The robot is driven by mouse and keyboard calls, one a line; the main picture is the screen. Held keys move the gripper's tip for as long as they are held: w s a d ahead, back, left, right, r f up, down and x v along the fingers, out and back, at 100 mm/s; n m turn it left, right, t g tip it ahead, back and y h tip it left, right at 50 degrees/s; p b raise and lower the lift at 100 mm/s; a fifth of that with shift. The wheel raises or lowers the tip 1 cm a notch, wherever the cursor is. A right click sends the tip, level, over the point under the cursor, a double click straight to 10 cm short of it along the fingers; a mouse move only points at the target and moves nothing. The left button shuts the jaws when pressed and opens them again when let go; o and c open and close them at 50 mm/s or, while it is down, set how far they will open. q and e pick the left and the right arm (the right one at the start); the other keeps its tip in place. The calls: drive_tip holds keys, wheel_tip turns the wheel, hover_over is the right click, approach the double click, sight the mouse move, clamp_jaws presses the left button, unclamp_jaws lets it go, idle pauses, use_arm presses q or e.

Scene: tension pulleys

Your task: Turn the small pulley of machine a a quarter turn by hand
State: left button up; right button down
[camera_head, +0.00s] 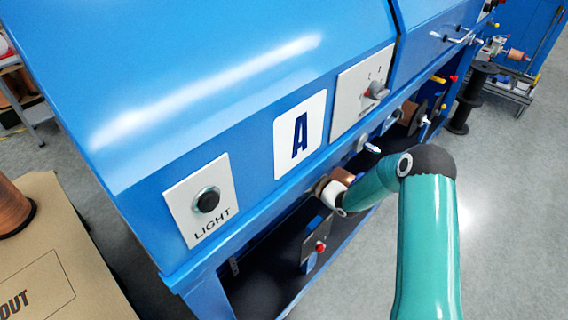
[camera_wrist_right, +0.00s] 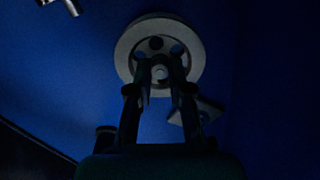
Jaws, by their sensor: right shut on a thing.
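Machine A (camera_head: 230,90) is a large blue cabinet with a white plate bearing a dark letter A. In the right wrist view a pale round pulley (camera_wrist_right: 129,47) with several holes in its face is mounted on a blue panel. My right gripper (camera_wrist_right: 160,65) is in front of the pulley's face, its fingertips close together at the hub and shut on it. The wrist view is dark, so the exact contact is hard to see. In the head view my teal right arm reaches under the cabinet's lower edge and its fingertips are hidden. My left gripper is not in view.
The panel carries a LIGHT button (camera_head: 207,200) and a rotary switch (camera_head: 376,90). A small box with a red knob (camera_head: 320,247) is below. A cardboard box (camera_head: 70,250) stands at the left, dark spools (camera_head: 470,95) at the right. Grey floor at the right is open.

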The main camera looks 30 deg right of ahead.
drive_tip(key=c, duration=1.1)
unclamp_jaws()
drive_tip(key=shift+d+f, duration=0.15)
drive_tip(key=shift+f, duration=0.15)
drive_tip(key=shift+r, duration=0.1)
drive_tip(key=shift+s, duration=0.1)
drive_tip(key=v, duration=1.1)
drive_tip(key=shift+s+d, duration=0.1)
drive_tip(key=shift+s, duration=0.3)
